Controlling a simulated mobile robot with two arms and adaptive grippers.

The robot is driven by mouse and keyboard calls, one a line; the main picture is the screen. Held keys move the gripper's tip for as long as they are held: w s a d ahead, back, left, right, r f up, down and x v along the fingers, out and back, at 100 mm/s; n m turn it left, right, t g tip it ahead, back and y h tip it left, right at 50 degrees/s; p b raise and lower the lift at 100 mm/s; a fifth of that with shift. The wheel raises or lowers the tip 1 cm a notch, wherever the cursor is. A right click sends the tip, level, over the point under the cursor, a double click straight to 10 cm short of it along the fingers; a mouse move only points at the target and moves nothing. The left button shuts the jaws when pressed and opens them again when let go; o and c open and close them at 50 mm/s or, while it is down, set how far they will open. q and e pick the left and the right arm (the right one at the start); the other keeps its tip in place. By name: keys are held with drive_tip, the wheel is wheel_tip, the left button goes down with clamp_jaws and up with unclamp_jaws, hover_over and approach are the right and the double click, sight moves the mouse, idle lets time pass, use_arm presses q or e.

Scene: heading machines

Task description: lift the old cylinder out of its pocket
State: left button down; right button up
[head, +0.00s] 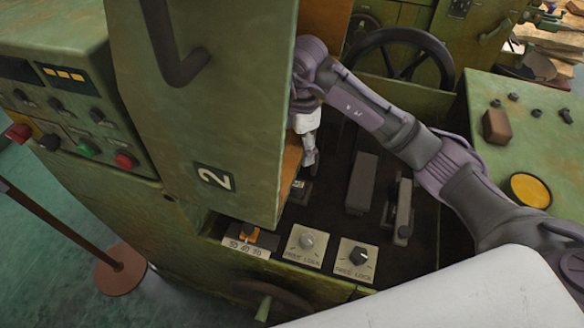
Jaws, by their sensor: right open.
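My right arm comes in from the right and reaches into the dark bay of a green machine. My right gripper (309,155) points down beside the edge of the green door marked 2 (225,120), which hides part of it. It is open. Just below its fingertips is a small dark fitting (300,191), partly behind the door. I cannot make out the old cylinder or its pocket; the door and gripper cover that spot. My left gripper is not in view.
In the bay stand a dark upright block (362,183) and a lever-like part (401,210). Two lock knobs (306,242) (357,254) and an orange selector (250,236) line the front. A handwheel (398,50) is behind. A yellow-topped round tin (530,190) sits right.

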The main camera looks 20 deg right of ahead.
drive_tip(key=p, duration=0.1)
hover_over(297, 184)
drive_tip(key=f, duration=0.6)
drive_tip(key=shift+s+d+f, duration=0.15)
drive_tip(key=shift+d+f, duration=0.1)
drive_tip(key=shift+d, duration=0.05)
wheel_tip(297, 184, down, 3)
drive_tip(key=shift+a+f+p, duration=0.1)
drive_tip(key=shift+a+p, duration=0.05)
drive_tip(key=shift+p, duration=0.3)
wheel_tip(297, 184, down, 3)
drive_tip(key=shift+a+f+p, duration=0.1)
drive_tip(key=shift+p, duration=0.2)
drive_tip(key=shift+f, duration=0.15)
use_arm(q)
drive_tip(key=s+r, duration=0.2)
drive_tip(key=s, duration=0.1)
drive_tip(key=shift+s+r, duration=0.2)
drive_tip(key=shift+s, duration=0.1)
use_arm(e)
clamp_jaws()
